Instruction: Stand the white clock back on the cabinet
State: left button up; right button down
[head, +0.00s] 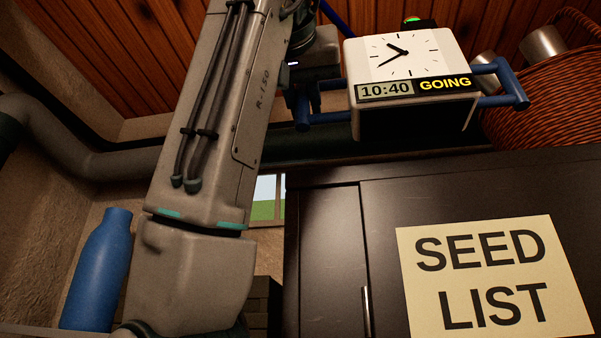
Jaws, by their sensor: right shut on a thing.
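The white clock (440,55) is at the upper right of the head view. It has a round dial, a 10:40 display, a yellow GOING label, a green-topped knob and a blue handle on each side. My right gripper (303,102) is shut on its left-hand blue handle (325,119). The clock is roughly upright, face towards me, over the top of the dark cabinet (330,225). I cannot tell whether its base touches the cabinet top. My left gripper is not in view.
A wicker basket (560,85) and metal cans (543,43) are close to the clock's right. A SEED LIST sheet (490,275) is on the cabinet's front. A blue bottle (98,270) stands at lower left. My arm hides much of the middle left.

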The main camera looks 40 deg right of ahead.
jog(key=shift+f+x, duration=0.15)
jog(key=shift+x, duration=2.1)
jog(key=shift+f+x, duration=0.2)
jog(key=shift+x, duration=2.05)
jog(key=shift+w, duration=0.1)
jog(key=shift+a, duration=0.1)
jog(key=c, duration=1.3)
grip_release()
jog(key=shift+o, duration=0.2)
